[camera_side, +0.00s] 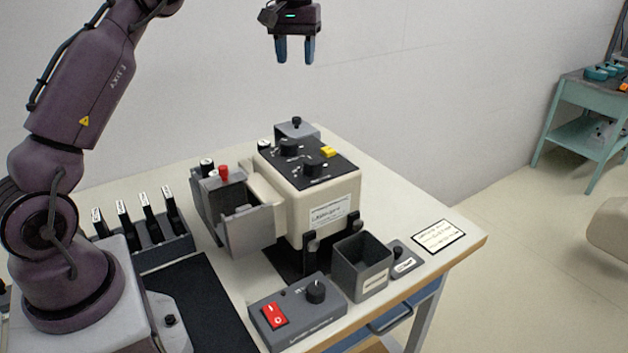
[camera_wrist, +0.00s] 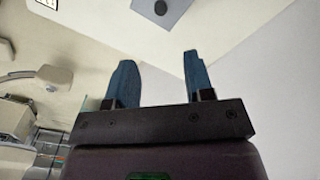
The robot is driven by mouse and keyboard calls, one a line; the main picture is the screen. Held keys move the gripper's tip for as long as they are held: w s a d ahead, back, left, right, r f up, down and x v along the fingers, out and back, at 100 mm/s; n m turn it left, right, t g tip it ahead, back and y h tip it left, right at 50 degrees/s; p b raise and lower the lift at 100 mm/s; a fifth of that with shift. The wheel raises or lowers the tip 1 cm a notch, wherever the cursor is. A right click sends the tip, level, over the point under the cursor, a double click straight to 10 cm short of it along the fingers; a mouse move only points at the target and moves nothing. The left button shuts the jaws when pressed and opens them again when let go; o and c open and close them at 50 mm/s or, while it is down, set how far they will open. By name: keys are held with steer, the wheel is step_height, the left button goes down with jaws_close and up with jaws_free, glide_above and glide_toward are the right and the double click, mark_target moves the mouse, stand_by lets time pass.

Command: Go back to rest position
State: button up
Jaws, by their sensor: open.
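My gripper (camera_side: 295,50) is high above the table, near the top of the side view, with its two blue fingers pointing down and apart. Nothing is between them. In the wrist view my gripper (camera_wrist: 160,80) also shows open and empty. Below it stands a cream machine (camera_side: 325,205) with a black top, dark knobs and a yellow button. A grey open drawer or bin (camera_side: 250,230) sticks out at its left side. My gripper touches none of these.
A control box (camera_side: 298,310) with a red switch and an empty-looking grey bin (camera_side: 361,267) stand at the front. A rack (camera_side: 155,250) with several black-handled items is at left. A grey box (camera_side: 297,131) with a knob sits behind the machine. A teal cart (camera_side: 590,125) is far right. The air around my gripper is clear.

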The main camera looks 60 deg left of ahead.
steer(key=s+d+m+t, duration=0.2)
steer(key=s+d+m, duration=0.2)
steer(key=s+d, duration=0.6)
steer(key=s+d+m+t, duration=0.3)
steer(key=s+d, duration=0.7)
steer(key=s, duration=0.7)
steer(key=shift+s+d+f+m, duration=0.3)
steer(key=shift+s+m, duration=0.1)
steer(key=shift+m, duration=0.5)
